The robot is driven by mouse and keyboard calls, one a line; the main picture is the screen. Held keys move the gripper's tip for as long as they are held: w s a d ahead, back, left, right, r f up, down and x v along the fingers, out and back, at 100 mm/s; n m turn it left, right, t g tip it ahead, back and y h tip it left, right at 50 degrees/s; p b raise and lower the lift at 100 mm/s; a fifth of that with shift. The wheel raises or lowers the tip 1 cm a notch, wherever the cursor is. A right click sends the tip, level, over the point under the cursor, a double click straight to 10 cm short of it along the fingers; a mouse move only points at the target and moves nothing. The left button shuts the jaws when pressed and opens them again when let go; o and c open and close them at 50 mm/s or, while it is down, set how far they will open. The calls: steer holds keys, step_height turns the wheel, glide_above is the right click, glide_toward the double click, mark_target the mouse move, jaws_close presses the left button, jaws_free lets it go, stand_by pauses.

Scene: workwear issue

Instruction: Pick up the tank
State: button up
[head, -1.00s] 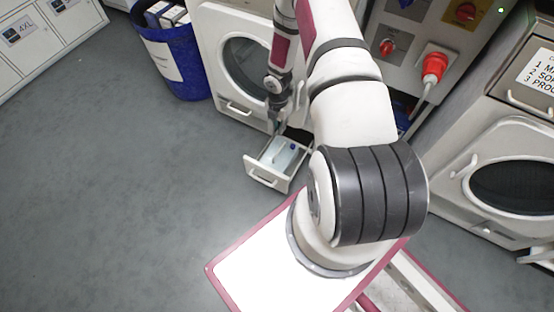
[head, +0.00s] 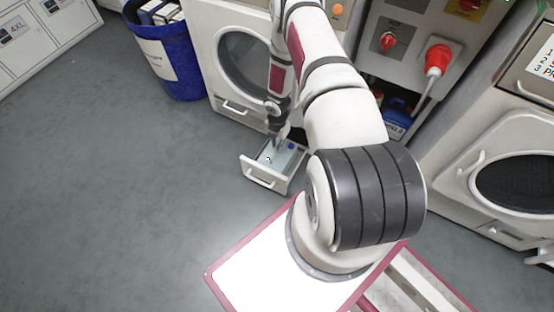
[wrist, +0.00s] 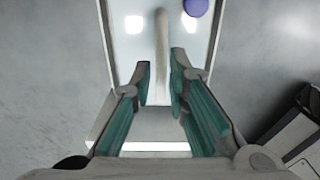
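A pale tank (head: 269,158) with a blue cap (head: 291,146) lies in the pulled-out white drawer of a machine. In the wrist view the tank (wrist: 129,45) fills the top middle, with the blue cap (wrist: 197,7) at its right edge. A pale raised bar (wrist: 162,50) runs lengthwise along its middle. My gripper (wrist: 161,78) is open above the drawer, its teal-padded fingertips on either side of the bar's line. I cannot tell whether they touch the tank. In the head view my gripper (head: 282,133) partly covers the drawer's far end.
The drawer front (head: 263,178) has a handle. A white machine with a round door (head: 245,68) stands behind, a blue bin (head: 172,62) to its left. A red plug (head: 437,60) and blue container (head: 397,117) are at right. The grey floor at left is clear.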

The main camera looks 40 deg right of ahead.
mark_target(277, 156)
step_height(277, 156, down, 4)
steer(key=shift+s+a+f+b, duration=0.15)
steer(key=shift+f+b, duration=0.1)
steer(key=shift+b, duration=0.8)
jaws_close()
steer(key=shift+r, duration=0.2)
